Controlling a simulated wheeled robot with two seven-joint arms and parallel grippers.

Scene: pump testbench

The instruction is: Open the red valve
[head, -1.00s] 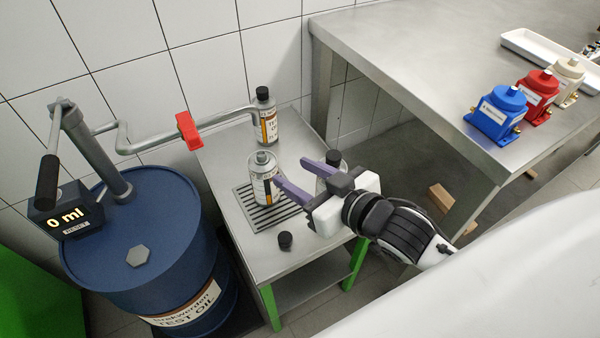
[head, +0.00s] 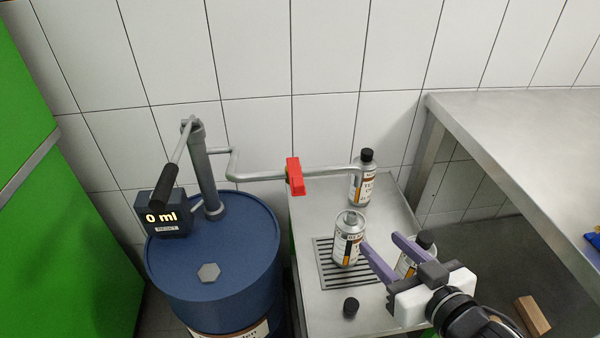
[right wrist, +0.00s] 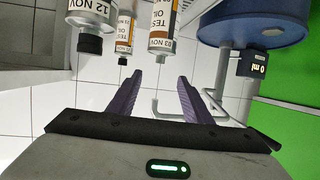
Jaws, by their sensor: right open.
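The red valve (head: 294,176) is a red handle on the grey pipe that runs from the pump on the blue barrel to the right. The handle stands across the pipe, roughly upright in the head view. My right gripper (head: 382,246) is open and empty, below and to the right of the valve, beside the open bottle (head: 348,238) on the grate. In the right wrist view the two purple fingers (right wrist: 163,100) are spread with nothing between them. My left gripper is not in view.
The blue barrel (head: 210,250) carries a pump lever and a display (head: 162,216) reading 0 ml. One capped bottle (head: 364,180) stands behind the pipe end, another (head: 412,256) behind my right gripper. A black cap (head: 351,307) lies on the small table. A steel bench (head: 520,130) stands at right.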

